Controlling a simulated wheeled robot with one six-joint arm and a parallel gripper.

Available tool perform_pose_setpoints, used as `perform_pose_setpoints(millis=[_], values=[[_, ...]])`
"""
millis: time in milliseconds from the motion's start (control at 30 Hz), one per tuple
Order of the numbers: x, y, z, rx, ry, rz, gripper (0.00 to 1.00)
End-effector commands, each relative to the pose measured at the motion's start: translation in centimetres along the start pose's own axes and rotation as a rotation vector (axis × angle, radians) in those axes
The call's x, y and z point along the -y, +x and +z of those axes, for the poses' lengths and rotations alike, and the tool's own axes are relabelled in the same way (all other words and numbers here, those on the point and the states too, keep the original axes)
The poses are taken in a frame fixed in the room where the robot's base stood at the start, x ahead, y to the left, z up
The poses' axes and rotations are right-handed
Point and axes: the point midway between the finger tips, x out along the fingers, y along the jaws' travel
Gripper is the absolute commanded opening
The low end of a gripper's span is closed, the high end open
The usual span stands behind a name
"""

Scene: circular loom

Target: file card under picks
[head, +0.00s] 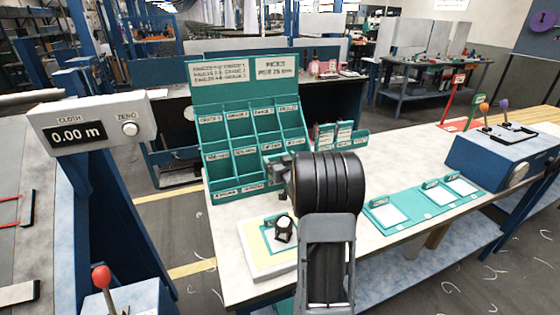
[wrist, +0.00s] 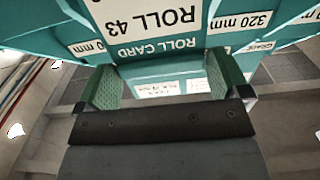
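A teal pigeonhole rack (head: 222,92) stands on the bench, with rows of labelled pockets. Its header carries a sign reading PICKS PER 25 mm (head: 275,68). My gripper (head: 281,170) is in front of the rack's lower right part, largely hidden by my black wrist in the head view. In the wrist view its two green-padded fingers (wrist: 165,85) stand wide apart. A white label reading ROLL 43 (wrist: 150,18) and a teal strip reading ROLL CARD (wrist: 160,50) show just beyond and between them. No finger is clearly closed on a card.
A small teal holder (head: 360,139) with upright cards stands right of the rack. A teal tray (head: 431,214) with white cards lies further right, before a blue lever box (head: 505,160). A pale yellow-edged pad (head: 258,262) with a black-knobbed object (head: 284,229) lies at the near left.

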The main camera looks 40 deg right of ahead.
Motion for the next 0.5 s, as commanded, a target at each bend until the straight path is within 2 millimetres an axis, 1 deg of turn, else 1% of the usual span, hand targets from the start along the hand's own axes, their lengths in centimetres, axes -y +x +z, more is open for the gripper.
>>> perform_pose_setpoints(millis=[300, 367, 500], values=[[0.0, -0.2, -0.1, 0.000, 0.000, 0.000, 1.00], [0.0, -0.7, -0.1, 0.000, 0.000, 0.001, 1.00], [0.0, -2.7, 0.0, -0.001, -0.001, 0.001, 1.00]])
